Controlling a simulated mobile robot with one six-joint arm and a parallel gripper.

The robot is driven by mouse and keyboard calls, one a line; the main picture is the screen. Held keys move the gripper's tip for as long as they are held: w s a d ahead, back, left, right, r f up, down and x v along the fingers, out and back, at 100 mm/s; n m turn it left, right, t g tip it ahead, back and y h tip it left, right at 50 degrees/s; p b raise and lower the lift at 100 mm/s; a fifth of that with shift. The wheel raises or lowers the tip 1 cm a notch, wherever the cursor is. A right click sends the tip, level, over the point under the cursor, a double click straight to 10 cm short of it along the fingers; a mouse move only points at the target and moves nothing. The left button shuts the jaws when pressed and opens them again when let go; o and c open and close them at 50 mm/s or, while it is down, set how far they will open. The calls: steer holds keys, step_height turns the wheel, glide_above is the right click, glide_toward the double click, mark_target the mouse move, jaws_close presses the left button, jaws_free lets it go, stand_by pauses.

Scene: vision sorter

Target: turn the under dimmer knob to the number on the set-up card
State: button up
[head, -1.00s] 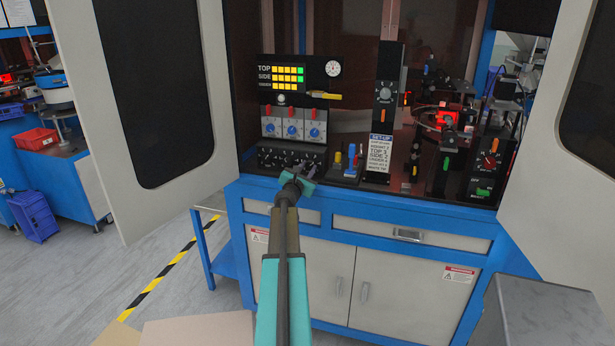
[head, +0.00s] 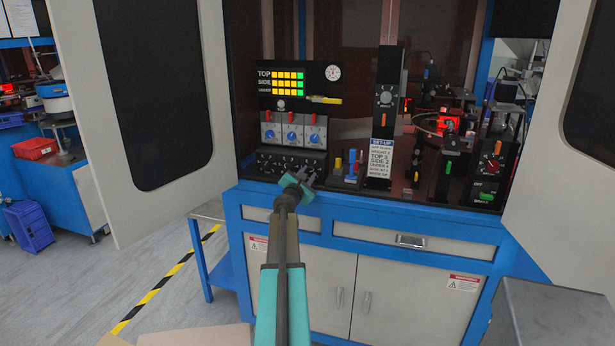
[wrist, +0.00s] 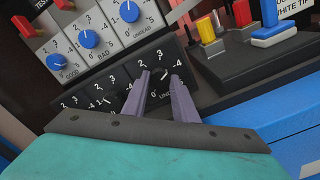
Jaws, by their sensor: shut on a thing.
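The dimmer panel (head: 278,163) is a black box with several small dark knobs at the left of the cabinet bench. My gripper (head: 307,180) is at its right end. In the wrist view, my gripper (wrist: 161,76) has its two purple-grey fingers on either side of the under dimmer knob (wrist: 162,82), shut on it. The fingers cover most of the knob; a short white mark shows between them, pointing up and right towards the 4. The set-up card (head: 380,160) reads TOP 3 and SIDE 2; its UNDER line is small and seems to read 4.
Blue knobs (head: 291,138) with red switches sit above the panel. A display (head: 286,84) shows yellow bars ending green. A block with yellow and blue pegs (head: 346,170) stands close right of my gripper. Open cabinet doors (head: 150,110) flank the bench.

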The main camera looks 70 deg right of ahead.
steer(key=o, duration=1)
steer(key=shift+o, duration=0.2)
steer(key=shift+r+n+p, duration=0.15)
steer(key=shift+n+p, duration=0.25)
steer(key=shift+p, duration=0.5)
steer(key=shift+n+p, duration=0.3)
steer(key=shift+p, duration=0.05)
steer(key=n+p, duration=0.1)
steer(key=p, duration=0.2)
steer(key=shift+n, duration=0.4)
steer(key=n+p, duration=0.2)
steer(key=p, duration=0.1)
steer(key=n+p, duration=0.5)
steer(key=p, duration=0.6)
steer(key=shift+n, duration=0.3)
steer(key=shift+a+f+b, duration=0.25)
steer(key=shift+a+b, duration=0.1)
steer(key=shift+a, duration=0.1)
steer(key=a+b, duration=0.4)
steer(key=a, duration=0.9)
steer(key=shift+s+b, duration=0.35)
steer(key=shift+s, duration=0.1)
